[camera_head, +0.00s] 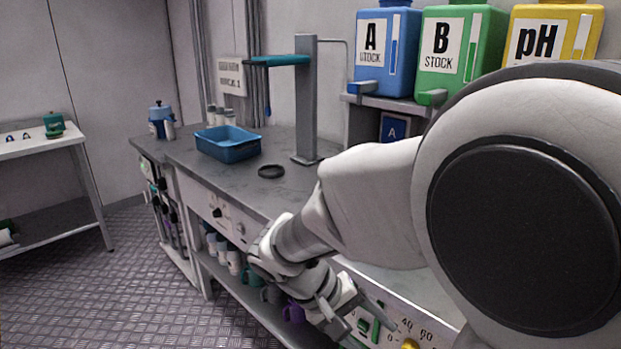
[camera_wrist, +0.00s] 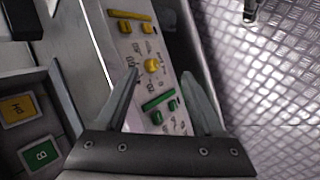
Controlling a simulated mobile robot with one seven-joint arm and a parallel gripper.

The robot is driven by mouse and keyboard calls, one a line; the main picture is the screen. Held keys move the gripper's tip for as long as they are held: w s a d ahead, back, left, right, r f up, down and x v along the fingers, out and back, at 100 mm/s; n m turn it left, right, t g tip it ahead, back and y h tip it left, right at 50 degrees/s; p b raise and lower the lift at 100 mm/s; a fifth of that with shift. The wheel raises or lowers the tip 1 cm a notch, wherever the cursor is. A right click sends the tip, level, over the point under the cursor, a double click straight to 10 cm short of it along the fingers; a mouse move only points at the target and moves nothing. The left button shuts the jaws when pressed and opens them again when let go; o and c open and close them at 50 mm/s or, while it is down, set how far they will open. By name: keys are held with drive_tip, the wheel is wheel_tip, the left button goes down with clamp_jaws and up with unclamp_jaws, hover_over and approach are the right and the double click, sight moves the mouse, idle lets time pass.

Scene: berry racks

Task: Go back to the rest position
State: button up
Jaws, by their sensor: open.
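My gripper (camera_wrist: 163,98) is open in the wrist view, its two fingers spread apart with nothing between them. Behind the fingers is the bench's control panel (camera_wrist: 137,55), with a yellow knob and green and yellow switches. In the head view my arm reaches from the right down across the bench front. My gripper's end is low in front of the panel there, and its fingertips are hard to make out.
The grey bench (camera_head: 205,167) carries a blue tray (camera_head: 228,143), a dark round disc (camera_head: 271,171) and a stand (camera_head: 306,100). Blue (camera_head: 385,50), green (camera_head: 459,52) and yellow (camera_head: 553,33) stock containers sit on a shelf above. Open floor (camera_head: 95,290) lies at left, beside a side table (camera_head: 40,145).

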drive_tip(key=s+d+r+m+t+y, duration=0.3)
drive_tip(key=s+d+r+t+y, duration=0.2)
drive_tip(key=s+r+y, duration=0.4)
wheel_tip(320, 180, up, 22)
drive_tip(key=h+p, duration=0.1)
drive_tip(key=p, duration=2)
drive_tip(key=shift+s+a+f, duration=0.15)
drive_tip(key=shift+s+a, duration=0.1)
drive_tip(key=shift+s, duration=0.15)
